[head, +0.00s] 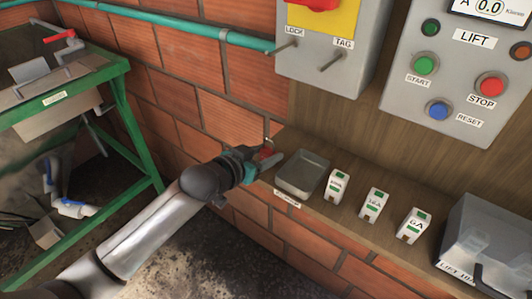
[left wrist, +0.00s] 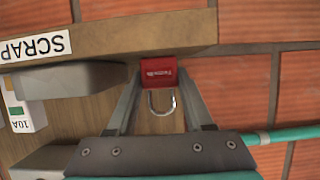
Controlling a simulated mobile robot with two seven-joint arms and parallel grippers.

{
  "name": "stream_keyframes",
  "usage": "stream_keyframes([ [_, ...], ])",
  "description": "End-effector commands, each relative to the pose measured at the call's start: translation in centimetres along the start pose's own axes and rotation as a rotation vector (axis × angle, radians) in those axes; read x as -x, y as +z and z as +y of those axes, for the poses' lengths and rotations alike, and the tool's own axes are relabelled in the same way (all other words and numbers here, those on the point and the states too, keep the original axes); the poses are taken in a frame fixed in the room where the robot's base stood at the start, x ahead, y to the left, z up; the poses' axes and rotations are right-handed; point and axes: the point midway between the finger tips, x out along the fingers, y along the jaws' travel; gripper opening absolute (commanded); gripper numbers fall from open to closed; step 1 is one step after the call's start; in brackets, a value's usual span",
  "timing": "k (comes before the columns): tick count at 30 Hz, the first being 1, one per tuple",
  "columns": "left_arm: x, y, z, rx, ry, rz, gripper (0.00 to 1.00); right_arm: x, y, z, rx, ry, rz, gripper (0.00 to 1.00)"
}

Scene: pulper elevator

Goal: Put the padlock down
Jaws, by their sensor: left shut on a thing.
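The padlock (left wrist: 158,72) is red, with a silver shackle, and shows between the fingertips of my left gripper (left wrist: 159,84) in the left wrist view. The gripper is shut on its red body. In the head view my left gripper (head: 266,162) is at the left end of the wooden ledge, just left of the grey tray (head: 303,175). Only a little of the padlock (head: 266,153) shows there, partly hidden by the fingers. I cannot tell whether the padlock touches the ledge. My right gripper is not in view.
Above are the lockout switch box (head: 333,45) and lift panel (head: 455,80). A green bench (head: 125,100) stands left.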

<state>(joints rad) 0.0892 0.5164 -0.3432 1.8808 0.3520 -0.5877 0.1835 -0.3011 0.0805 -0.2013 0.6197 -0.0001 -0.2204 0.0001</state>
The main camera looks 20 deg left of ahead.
Motion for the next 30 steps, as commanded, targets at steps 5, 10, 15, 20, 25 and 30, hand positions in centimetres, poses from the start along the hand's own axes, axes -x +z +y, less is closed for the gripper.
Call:
stream_keyframes([
  [5,0.0,0.1,0.0,0.000,0.000,-0.001,0.67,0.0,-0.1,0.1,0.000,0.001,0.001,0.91],
  [10,0.0,0.1,0.0,0.000,0.000,-0.001,0.82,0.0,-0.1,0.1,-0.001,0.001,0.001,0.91],
  [15,0.0,0.1,0.0,0.001,0.000,-0.001,0.82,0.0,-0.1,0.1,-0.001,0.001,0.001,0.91],
  [20,0.4,-0.2,0.0,0.001,0.000,-0.003,0.82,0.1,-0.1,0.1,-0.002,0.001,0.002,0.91],
  [25,2.5,-0.1,0.0,0.000,0.000,-0.004,0.82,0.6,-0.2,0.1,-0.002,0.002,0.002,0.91],
  [30,5.4,-0.1,0.0,0.000,0.000,-0.004,0.82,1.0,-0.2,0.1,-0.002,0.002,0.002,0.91],
])
